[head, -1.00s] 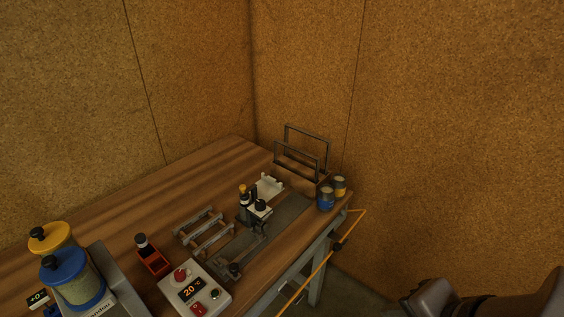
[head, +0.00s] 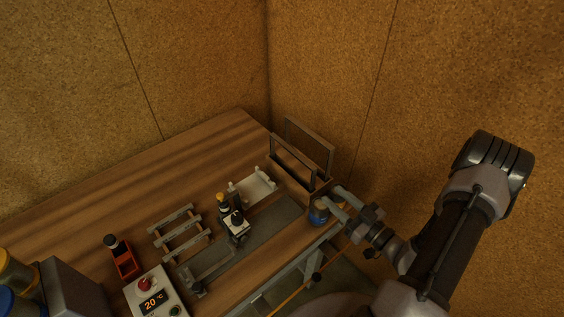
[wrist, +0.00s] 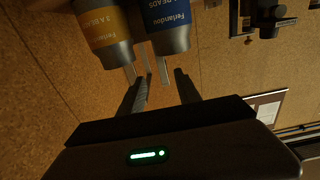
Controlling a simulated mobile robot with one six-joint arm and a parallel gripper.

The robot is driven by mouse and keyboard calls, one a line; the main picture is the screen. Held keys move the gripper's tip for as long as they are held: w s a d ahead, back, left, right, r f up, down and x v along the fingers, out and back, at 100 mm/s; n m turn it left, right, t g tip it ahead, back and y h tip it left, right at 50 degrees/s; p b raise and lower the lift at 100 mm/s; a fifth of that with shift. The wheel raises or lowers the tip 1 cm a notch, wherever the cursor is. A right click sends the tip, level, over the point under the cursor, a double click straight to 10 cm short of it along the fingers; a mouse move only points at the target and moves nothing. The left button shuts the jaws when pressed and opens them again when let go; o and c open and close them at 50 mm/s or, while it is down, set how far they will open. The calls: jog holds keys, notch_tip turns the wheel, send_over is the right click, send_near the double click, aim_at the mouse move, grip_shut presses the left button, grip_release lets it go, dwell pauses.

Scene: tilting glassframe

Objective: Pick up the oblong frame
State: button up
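Two dark rectangular frames stand upright at the back right of the table in the head view: a front frame (head: 291,153) and a back frame (head: 309,135). I cannot tell which one is the oblong frame. They stand in a wooden holder (head: 293,187), and neither shows clearly in the wrist view. My gripper (head: 329,196) is in front and to the right of the frames, at the table's right edge, beside a blue can (head: 318,216). In the wrist view my gripper (wrist: 163,74) has its fingers apart, with nothing held between them.
The wrist view shows the blue can (wrist: 167,27) and a yellow can (wrist: 106,27) close to the fingers. A white tray (head: 262,184), a black-and-yellow bottle (head: 222,202), metal racks (head: 181,229) and a control box (head: 153,301) occupy the table. The back left tabletop is clear.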

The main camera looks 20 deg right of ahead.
jog(key=b+x, duration=0.2)
jog(key=x, duration=1)
jog(key=shift+w+a, duration=0.25)
grip_shut()
dwell(0.6)
